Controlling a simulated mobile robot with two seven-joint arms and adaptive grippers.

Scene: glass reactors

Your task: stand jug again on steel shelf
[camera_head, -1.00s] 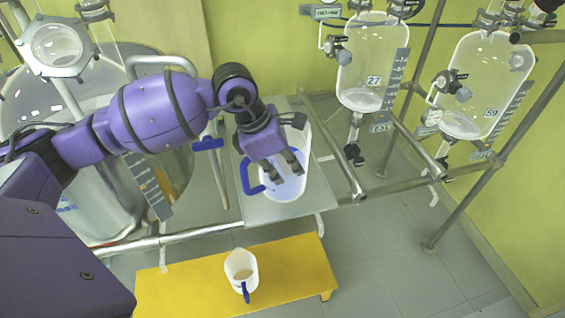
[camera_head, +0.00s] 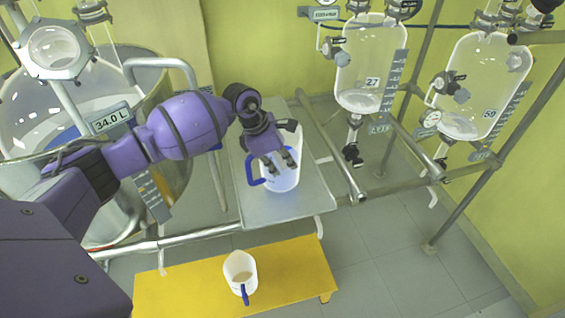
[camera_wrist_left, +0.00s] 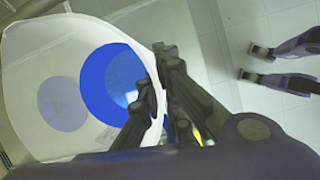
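My right gripper (camera_wrist_left: 262,64) shows open and empty at the right of the wrist view.
A smaller white jug (camera_head: 240,268) with a blue handle stands on a yellow bench (camera_head: 190,285) below the shelf. Glass reactors (camera_head: 365,70) hang on a pipe frame to the right, another (camera_head: 480,85) farther right. A large vessel (camera_head: 60,105) stands left. The shelf's front part is bare.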

